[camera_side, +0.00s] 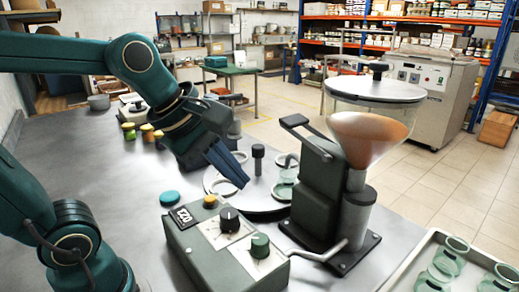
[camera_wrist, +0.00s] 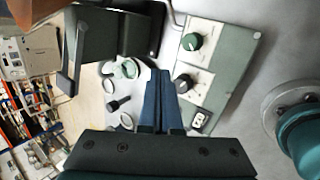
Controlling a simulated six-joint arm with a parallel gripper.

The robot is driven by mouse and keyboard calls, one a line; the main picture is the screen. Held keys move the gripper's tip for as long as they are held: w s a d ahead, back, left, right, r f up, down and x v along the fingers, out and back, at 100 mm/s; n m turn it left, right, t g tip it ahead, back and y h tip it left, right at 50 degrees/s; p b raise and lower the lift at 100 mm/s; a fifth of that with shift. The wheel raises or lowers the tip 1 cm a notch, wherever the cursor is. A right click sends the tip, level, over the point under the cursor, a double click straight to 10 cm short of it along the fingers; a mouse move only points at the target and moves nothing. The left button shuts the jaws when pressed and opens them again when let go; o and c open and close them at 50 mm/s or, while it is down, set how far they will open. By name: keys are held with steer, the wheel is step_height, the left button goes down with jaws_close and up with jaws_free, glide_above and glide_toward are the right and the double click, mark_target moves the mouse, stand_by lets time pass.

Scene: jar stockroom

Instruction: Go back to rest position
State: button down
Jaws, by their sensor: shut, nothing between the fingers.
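My gripper (camera_side: 238,178) hangs tilted above the metal table in the side view, between the control box and the round turntable (camera_side: 272,206). Its blue fingers are shut with nothing between them. In the wrist view the gripper (camera_wrist: 158,75) shows its fingers together, with the control box (camera_wrist: 222,65) to their right. In the side view the grey-green control box (camera_side: 190,248) stands in front of and below the fingers. The fingers appear apart from everything around them.
A filling machine (camera_side: 318,185) with a clear hopper (camera_side: 374,92) stands right of the gripper. A tray (camera_side: 402,272) of glass jars (camera_side: 445,258) is at the lower right. A teal lid (camera_side: 170,198) lies on the table. The table's left part is mostly clear.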

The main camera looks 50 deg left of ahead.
steer(key=s+f+m, duration=0.2)
steer(key=s+m, duration=0.1)
steer(key=m, duration=0.6)
steer(key=s+f+m+g, duration=0.1)
steer(key=s+m, duration=0.3)
steer(key=m, duration=0.6)
steer(key=shift+s+f+y, duration=0.3)
steer(key=shift+f, duration=0.25)
